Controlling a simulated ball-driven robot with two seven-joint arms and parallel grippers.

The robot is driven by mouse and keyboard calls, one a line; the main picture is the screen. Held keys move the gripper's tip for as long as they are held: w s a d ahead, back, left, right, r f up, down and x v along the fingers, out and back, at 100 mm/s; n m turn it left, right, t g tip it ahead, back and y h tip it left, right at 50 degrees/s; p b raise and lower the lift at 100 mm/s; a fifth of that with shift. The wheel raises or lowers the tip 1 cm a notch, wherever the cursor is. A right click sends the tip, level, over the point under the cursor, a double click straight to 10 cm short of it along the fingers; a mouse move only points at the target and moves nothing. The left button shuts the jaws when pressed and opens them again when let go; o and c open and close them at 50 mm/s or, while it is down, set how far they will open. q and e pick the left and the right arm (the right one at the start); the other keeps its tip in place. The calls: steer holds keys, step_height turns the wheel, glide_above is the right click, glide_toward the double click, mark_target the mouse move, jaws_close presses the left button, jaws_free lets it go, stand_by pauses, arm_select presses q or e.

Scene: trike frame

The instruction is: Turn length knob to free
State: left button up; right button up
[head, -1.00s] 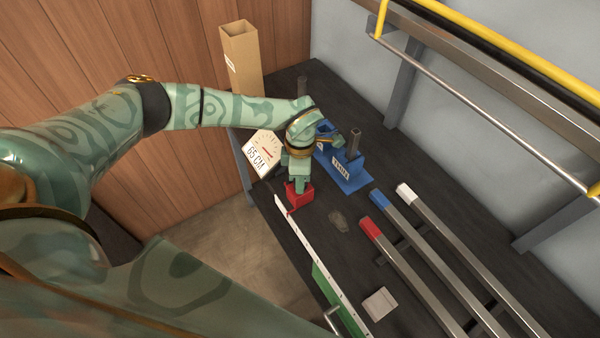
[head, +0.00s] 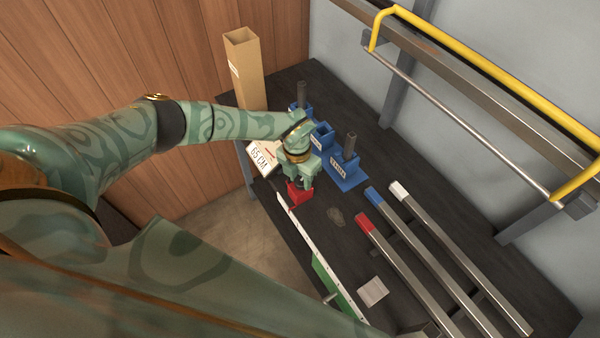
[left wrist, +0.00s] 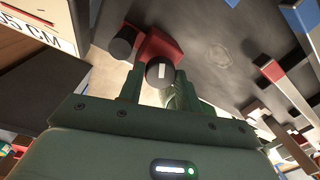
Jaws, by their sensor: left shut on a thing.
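A red block (head: 299,194) sits at the far end of the white scale strip (head: 300,226) along the bench edge. In the left wrist view the red block (left wrist: 160,46) carries a black knob (left wrist: 160,72) with a pale mark on its face. A second black knob (left wrist: 122,42) stands beside the block. My left gripper (left wrist: 158,82) is shut on the black knob with the pale mark, one finger on each side. In the head view my left gripper (head: 302,180) reaches down over the block and hides the knobs. My right gripper is not in view.
A sign reading 65 CM (head: 262,158) stands beside the gripper. Blue holders (head: 346,176) are close behind it. Steel tubes with red (head: 364,223), blue (head: 373,196) and white (head: 398,190) ends lie to the right. A tall cardboard box (head: 244,70) stands behind the arm.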

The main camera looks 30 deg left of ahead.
arm_select(q)
steer(key=n+p, duration=0.2)
steer(key=n, duration=0.1)
steer(key=n+p, duration=0.3)
steer(key=n, duration=0.1)
steer(key=shift+r+t, duration=0.2)
steer(key=shift+t, duration=0.1)
steer(key=n+p, duration=0.2)
steer(key=n, duration=0.1)
steer(key=shift+d+n, duration=0.1)
steer(key=shift+n, duration=0.2)
steer(key=shift+f+n+p, duration=0.1)
steer(key=shift+n+p, duration=0.5)
steer(key=shift+n, duration=0.5)
steer(key=o, duration=1)
steer(key=shift+s, duration=0.1)
step_height(320, 180, up, 9)
steer(key=p, duration=0.5)
step_height(320, 180, up, 7)
steer(key=p, duration=0.2)
glide_above(299, 181)
steer(key=shift+s, duration=0.35)
